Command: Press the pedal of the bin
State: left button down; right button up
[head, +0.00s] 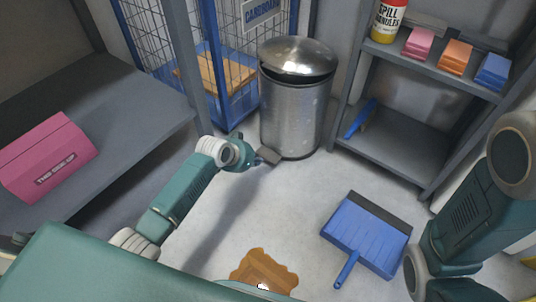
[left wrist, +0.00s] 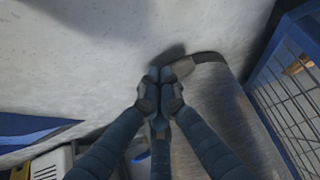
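The metal pedal bin (head: 293,115) stands upright on the floor at the back middle. Its domed lid (head: 298,56) sits tilted, with a dark gap under its front edge. The dark pedal (head: 269,155) sticks out low at the bin's front left. My left gripper (head: 258,160) is right at the pedal, its fingers drawn together with nothing held. In the left wrist view, the fingertips (left wrist: 160,75) are beside the pedal (left wrist: 182,67) and seem to touch it; exact contact is hard to tell. The bin's body (left wrist: 215,110) fills the right there. My right gripper is out of view.
A blue wire cage (head: 215,60) stands behind left of the bin. A grey shelf (head: 400,145) is to its right. A blue dustpan (head: 368,232) and a brown spill (head: 262,272) lie on the floor. A pink box (head: 48,155) rests on the left shelf.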

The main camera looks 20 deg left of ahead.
pick_arm(q)
jog(key=v, duration=0.8)
jog(key=shift+s+r, duration=0.25)
